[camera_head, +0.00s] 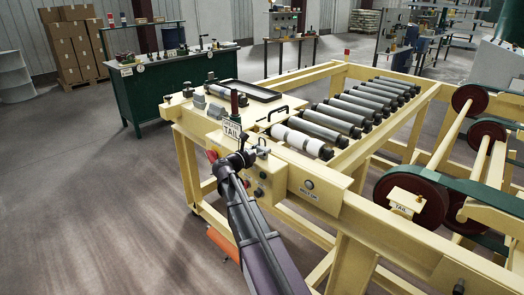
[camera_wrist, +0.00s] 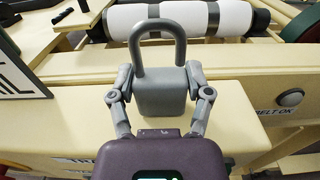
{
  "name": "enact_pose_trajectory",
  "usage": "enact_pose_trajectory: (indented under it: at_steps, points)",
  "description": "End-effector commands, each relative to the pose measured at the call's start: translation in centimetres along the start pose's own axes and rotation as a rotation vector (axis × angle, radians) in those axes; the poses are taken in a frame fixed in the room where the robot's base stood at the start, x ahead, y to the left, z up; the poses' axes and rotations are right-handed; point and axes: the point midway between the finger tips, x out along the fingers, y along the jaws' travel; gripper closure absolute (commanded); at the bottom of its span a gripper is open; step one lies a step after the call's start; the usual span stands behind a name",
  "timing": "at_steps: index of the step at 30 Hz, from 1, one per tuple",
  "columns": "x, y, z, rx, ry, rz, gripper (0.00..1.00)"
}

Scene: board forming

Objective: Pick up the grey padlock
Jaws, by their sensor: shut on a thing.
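The grey padlock (camera_wrist: 160,94) is upright in the wrist view, its U-shaped shackle pointing up and away from me. My gripper (camera_wrist: 160,78) is shut on the padlock body, with one finger on each side. In the head view my gripper (camera_head: 243,158) is at the near corner of the cream machine, by the TAIL sign. The padlock is too small and covered there to make out clearly. I cannot tell whether its underside touches the cream surface.
The cream machine frame (camera_head: 325,200) carries a row of rollers (camera_head: 345,115) behind my gripper. The TAIL sign (camera_head: 232,130) stands close on the left. A black tray (camera_head: 245,91) and small grey items lie on the table top. Dark red wheels (camera_head: 410,200) are at right.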

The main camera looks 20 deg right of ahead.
Motion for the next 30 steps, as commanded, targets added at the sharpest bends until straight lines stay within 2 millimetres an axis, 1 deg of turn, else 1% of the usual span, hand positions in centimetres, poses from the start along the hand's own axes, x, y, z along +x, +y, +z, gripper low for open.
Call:
enact_pose_trajectory:
  at_steps: [24, 30]
  points:
    - [0.0, 0.0, 4.5, 0.0, 0.0, 0.0, 0.88]
    - [0.0, 0.0, 5.0, 0.0, 0.0, -0.001, 0.88]
